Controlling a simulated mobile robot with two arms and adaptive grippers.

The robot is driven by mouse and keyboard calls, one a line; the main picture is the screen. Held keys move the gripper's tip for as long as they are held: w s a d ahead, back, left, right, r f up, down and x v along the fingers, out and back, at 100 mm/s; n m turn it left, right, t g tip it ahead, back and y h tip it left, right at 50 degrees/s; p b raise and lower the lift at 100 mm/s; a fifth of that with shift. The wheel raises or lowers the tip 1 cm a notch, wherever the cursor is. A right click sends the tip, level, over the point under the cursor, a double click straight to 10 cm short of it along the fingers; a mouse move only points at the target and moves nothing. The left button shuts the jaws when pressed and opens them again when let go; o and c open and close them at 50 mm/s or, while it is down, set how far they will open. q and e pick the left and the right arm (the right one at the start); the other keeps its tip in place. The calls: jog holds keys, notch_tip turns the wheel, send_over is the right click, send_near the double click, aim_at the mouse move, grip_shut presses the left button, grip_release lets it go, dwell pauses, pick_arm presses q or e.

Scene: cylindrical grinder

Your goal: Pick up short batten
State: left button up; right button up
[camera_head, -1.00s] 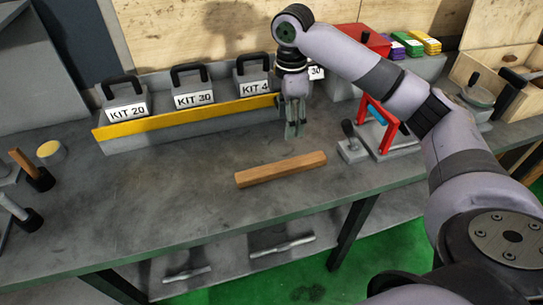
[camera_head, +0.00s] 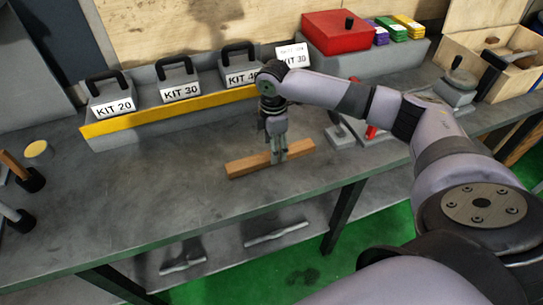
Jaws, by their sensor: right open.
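The short batten (camera_head: 247,165) is a plain wooden bar lying on the grey bench top (camera_head: 180,195), near its front middle. My right gripper (camera_head: 279,158) points down at the batten, right of its middle, and its fingers overlap the bar in the picture. The jaws are open. Whether the fingers touch the wood cannot be told. A short stretch of the batten is hidden behind the fingers. My left gripper is not in view.
A rack with a yellow front strip (camera_head: 170,113) holds several labelled kit weights behind the batten. A red box (camera_head: 336,32) stands at the back right. A lever fixture (camera_head: 341,132) stands close right of the batten.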

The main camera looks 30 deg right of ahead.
notch_tip(320, 180, down, 3)
jog(key=shift+w+a+f, duration=0.1)
jog(key=shift+f, duration=0.1)
jog(key=c, duration=1.3)
